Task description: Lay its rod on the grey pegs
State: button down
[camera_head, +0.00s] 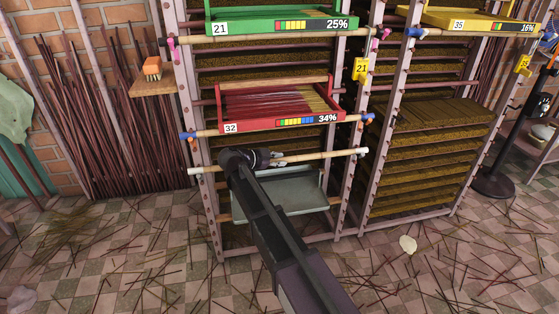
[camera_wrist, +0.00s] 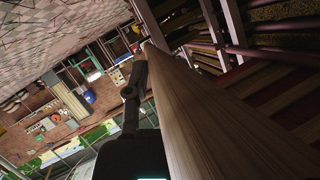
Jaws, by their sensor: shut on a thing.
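A pale wooden rod (camera_head: 325,156) with whitish ends runs across the front of the rack, below the red tray (camera_head: 285,125) marked 32 and 34%. My gripper (camera_head: 272,158) is shut on it near its middle. The rod tilts slightly in the picture, its right end higher. In the wrist view, the rod (camera_wrist: 215,125) is large and close, with a dark finger (camera_wrist: 134,92) of my gripper beside it. I cannot make out grey pegs apart from the rod's pale ends, nor tell whether the rod touches any peg. A grey tray (camera_head: 312,206) sits below, partly hidden by my arm.
Blue pegs (camera_head: 187,136) bear the rod under the red tray, close above. A green tray (camera_head: 245,27) marked 21 is higher, with pink pegs (camera_head: 171,43). A yellow tray (camera_head: 425,17) is at upper right. Loose sticks litter the floor.

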jog(key=shift+f, duration=0.15)
jog(key=shift+c, duration=2)
grip_release()
jog(key=o, duration=0.3)
jog(key=shift+s, duration=0.1)
jog(key=shift+s+d, duration=0.45)
jog(key=shift+s, duration=1.1)
jog(key=shift+s+d, duration=0.5)
jog(key=shift+s, duration=1.1)
jog(key=shift+s+d, duration=0.45)
jog(key=shift+s, duration=1.1)
jog(key=shift+d, duration=0.1)
